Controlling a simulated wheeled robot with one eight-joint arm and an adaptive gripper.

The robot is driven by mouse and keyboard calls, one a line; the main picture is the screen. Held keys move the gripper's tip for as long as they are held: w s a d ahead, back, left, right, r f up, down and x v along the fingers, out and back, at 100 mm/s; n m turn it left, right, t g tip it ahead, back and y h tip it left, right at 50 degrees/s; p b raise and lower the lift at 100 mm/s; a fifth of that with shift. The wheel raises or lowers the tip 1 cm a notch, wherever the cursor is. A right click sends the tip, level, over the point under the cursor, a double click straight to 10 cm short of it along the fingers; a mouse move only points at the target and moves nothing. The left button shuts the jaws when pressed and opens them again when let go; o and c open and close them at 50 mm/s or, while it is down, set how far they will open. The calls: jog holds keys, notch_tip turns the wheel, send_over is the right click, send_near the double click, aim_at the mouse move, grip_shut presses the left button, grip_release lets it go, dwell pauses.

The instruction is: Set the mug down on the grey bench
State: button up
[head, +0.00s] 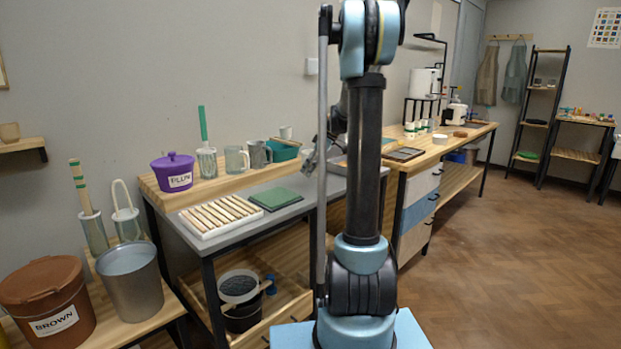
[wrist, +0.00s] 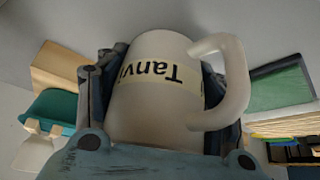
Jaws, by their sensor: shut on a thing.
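A cream mug (wrist: 155,85) with a name label reading "Tanv…" is in my gripper (wrist: 163,72), with the fingers on both sides of its body. Its handle points right in the wrist view, and the label appears upside down. In the head view my gripper (head: 311,158) is partly behind my arm, and I cannot make out the held mug there. The grey bench (head: 295,211) stands left of my arm. I cannot tell whether the mug touches anything.
A white tray of wooden sticks (head: 219,215) and a green mat (head: 274,199) lie on the bench. Behind them, a wooden shelf (head: 215,184) holds a purple PLUM pot (head: 173,173), glass jars and a teal bin (head: 284,150). Bare grey top shows at the front edge.

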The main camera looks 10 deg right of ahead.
notch_tip(320, 180, down, 4)
jog(key=shift+r, duration=0.25)
jog(key=o, duration=1.3)
jog(key=shift+s+r, duration=0.1)
